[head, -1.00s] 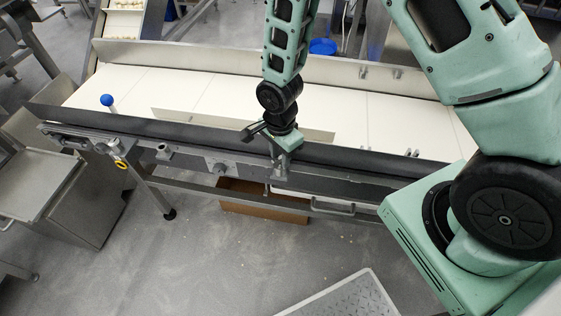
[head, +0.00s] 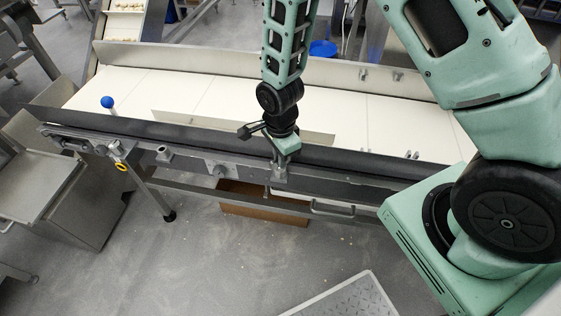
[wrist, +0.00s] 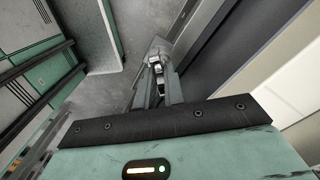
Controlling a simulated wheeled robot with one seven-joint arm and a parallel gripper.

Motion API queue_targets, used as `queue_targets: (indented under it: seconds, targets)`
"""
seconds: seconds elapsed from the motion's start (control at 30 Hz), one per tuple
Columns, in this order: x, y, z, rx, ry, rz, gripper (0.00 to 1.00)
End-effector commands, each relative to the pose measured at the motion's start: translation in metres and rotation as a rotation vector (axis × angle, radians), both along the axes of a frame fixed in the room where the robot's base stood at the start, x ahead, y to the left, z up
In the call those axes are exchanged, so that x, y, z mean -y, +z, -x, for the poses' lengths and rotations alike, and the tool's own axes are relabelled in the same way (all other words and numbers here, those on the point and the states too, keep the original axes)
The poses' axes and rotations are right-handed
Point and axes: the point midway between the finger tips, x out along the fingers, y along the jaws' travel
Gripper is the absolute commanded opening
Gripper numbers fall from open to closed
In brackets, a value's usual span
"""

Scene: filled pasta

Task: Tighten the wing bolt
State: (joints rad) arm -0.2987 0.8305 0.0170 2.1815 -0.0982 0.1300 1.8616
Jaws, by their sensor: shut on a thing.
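The wing bolt (wrist: 157,68) shows in the wrist view as a small bright metal piece between the two finger ends, against a grey metal part. My gripper (wrist: 157,75) is shut on it, with one finger on each side. In the head view my gripper (head: 280,172) points down at the front rail of the conveyor (head: 345,185), right of a small plate with a round fitting (head: 220,170). The bolt is hidden behind my gripper in the head view, and its threaded part cannot be seen.
A brown box (head: 262,207) sits under the rail, left of a handle (head: 333,209). A tread-plate step (head: 350,300) is in front. Open floor lies left of the step.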

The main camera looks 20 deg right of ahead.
Motion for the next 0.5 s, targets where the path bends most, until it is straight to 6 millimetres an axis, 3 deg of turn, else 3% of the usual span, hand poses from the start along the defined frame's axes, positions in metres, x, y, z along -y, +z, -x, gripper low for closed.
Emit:
queue_targets:
  seconds: [0.2,0.23,0.3,0.5]
  targets:
    - [-0.0004,0.0017,0.0004,-0.001,-0.343,0.001,0.00]
    - [-0.0003,-0.0001,0.0001,0.000,-0.331,0.000,0.19]
    - [-0.0002,-0.0005,0.0000,0.000,-0.326,0.000,0.36]
    - [-0.0002,-0.0004,0.0001,0.000,-0.323,0.000,0.36]
